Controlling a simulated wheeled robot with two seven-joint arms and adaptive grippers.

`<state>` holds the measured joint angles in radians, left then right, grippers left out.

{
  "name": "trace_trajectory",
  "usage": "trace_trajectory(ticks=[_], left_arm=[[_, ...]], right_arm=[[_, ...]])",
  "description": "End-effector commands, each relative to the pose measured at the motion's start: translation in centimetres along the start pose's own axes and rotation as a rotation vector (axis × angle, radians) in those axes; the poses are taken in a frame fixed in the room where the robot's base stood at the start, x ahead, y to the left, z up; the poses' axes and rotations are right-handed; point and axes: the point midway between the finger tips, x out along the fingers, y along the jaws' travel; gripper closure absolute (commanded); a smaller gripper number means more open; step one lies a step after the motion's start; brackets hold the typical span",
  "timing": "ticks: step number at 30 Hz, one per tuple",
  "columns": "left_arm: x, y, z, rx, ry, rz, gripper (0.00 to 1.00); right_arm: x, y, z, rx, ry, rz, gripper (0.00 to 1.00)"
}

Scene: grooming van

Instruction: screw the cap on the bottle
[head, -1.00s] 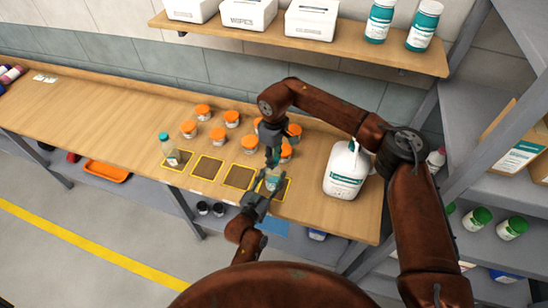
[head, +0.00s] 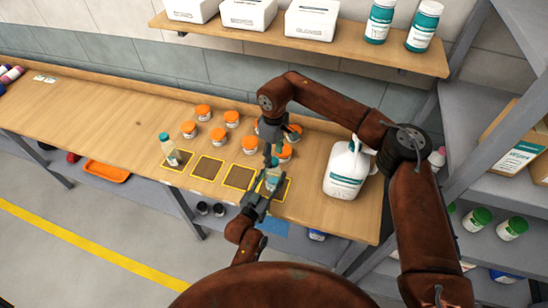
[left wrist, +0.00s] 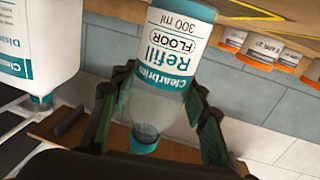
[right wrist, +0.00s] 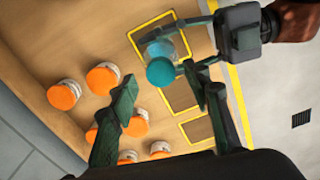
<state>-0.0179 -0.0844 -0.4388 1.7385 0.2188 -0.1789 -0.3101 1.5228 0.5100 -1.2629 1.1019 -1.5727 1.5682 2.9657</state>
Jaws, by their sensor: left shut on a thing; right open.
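The bottle (head: 271,182) is clear with a white and teal label and stands at the rightmost yellow-edged mat (head: 283,194). My left gripper (head: 262,196) is shut on its body from the front; the label also shows in the left wrist view (left wrist: 170,45). A teal cap (right wrist: 160,72) sits over the bottle's top in the right wrist view; how tightly it is seated cannot be told. My right gripper (right wrist: 172,103) is open above the bottle, its fingers spread and apart from the cap. In the head view it (head: 270,154) partly hides the bottle's top.
Several orange-lidded jars (head: 203,112) stand behind the mats, close to my right gripper. A teal-capped bottle (head: 170,150) stands on the leftmost mat (head: 180,161). A large white jug (head: 347,170) stands at the right. A shelf (head: 350,52) hangs above.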

Motion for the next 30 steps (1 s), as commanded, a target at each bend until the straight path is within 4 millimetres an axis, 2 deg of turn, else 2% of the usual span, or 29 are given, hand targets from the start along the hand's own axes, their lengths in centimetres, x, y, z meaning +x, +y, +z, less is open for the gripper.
trace_trajectory(ticks=[3, 6, 13, 15, 18, 23, 26, 30], left_arm=[[0.0, 0.0, 0.0, 0.000, -0.001, 0.000, 1.00], [0.0, 0.0, 0.0, 0.000, -0.001, 0.000, 1.00], [0.0, 0.0, 0.0, 0.000, -0.001, 0.000, 1.00], [0.0, 0.0, 0.0, 0.000, -0.001, 0.000, 1.00], [0.0, 0.0, 0.0, 0.000, -0.001, 0.000, 1.00], [0.0, 0.0, 0.0, 0.000, -0.001, 0.000, 1.00], [0.0, 0.0, 0.0, 0.000, -0.001, 0.000, 1.00], [0.0, 0.0, 0.0, 0.000, -0.001, 0.000, 1.00]], right_arm=[[-1.8, 0.0, 0.0, 0.000, 0.000, 0.001, 0.56], [-2.5, 0.0, 0.0, 0.000, 0.000, 0.000, 0.56], [-2.5, 0.0, 0.1, 0.000, -0.001, -0.001, 0.56], [-2.5, -0.1, 0.0, -0.003, 0.001, -0.003, 0.59], [-2.6, -0.7, -0.7, -0.039, 0.026, -0.020, 0.59], [-3.6, -3.6, -3.9, -0.214, 0.164, -0.098, 0.59], [-5.2, -6.3, -7.1, -0.373, 0.315, -0.155, 0.59], [-8.7, -10.0, -11.4, -0.584, 0.562, -0.200, 0.59]])
